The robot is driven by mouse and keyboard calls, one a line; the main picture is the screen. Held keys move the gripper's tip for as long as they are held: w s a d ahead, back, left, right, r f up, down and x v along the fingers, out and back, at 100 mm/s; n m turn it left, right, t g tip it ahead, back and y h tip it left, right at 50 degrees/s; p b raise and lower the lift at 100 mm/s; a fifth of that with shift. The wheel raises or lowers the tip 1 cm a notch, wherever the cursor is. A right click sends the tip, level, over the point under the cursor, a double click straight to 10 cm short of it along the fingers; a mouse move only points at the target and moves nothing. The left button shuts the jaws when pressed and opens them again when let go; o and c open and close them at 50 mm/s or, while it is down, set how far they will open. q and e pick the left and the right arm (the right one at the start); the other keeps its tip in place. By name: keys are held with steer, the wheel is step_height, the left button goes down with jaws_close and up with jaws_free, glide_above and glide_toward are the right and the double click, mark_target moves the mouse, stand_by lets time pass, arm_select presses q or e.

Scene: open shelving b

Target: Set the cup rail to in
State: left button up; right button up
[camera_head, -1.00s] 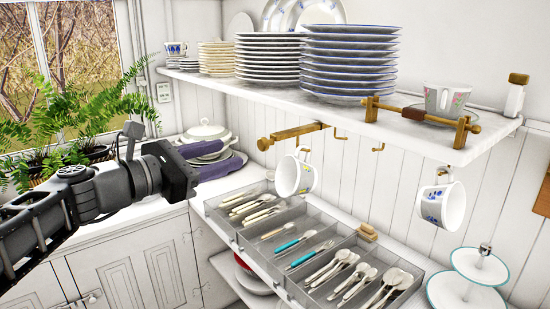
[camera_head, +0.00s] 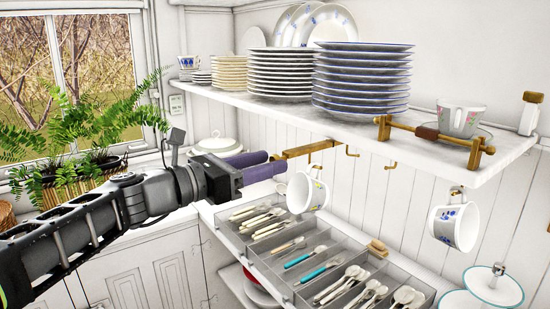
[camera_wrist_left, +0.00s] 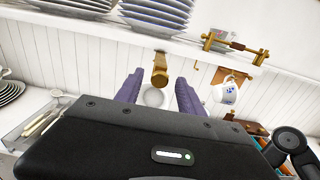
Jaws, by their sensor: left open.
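The cup rail is a wooden bar (camera_head: 310,149) under the shelf, sticking out toward me. A white cup (camera_head: 300,192) hangs below it. My left gripper (camera_head: 277,161) has purple fingers, is open, and has its fingertips close to the rail's near end. In the left wrist view the rail's end (camera_wrist_left: 159,72) shows between the two spread fingers (camera_wrist_left: 157,88), with part of the white cup (camera_wrist_left: 153,97) below it. I cannot tell whether the fingers touch the rail. My right gripper is in neither view.
The shelf (camera_head: 365,135) above carries stacked plates (camera_head: 362,80) and a small wooden rack (camera_head: 430,135). A second cup (camera_head: 455,226) hangs at the right. A grey cutlery tray (camera_head: 330,252) lies below the rail. A fern (camera_head: 80,140) stands at the left window.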

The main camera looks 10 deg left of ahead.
arm_select(q)
steer(key=shift+x, duration=1.4)
jaws_close()
stand_by(0.4)
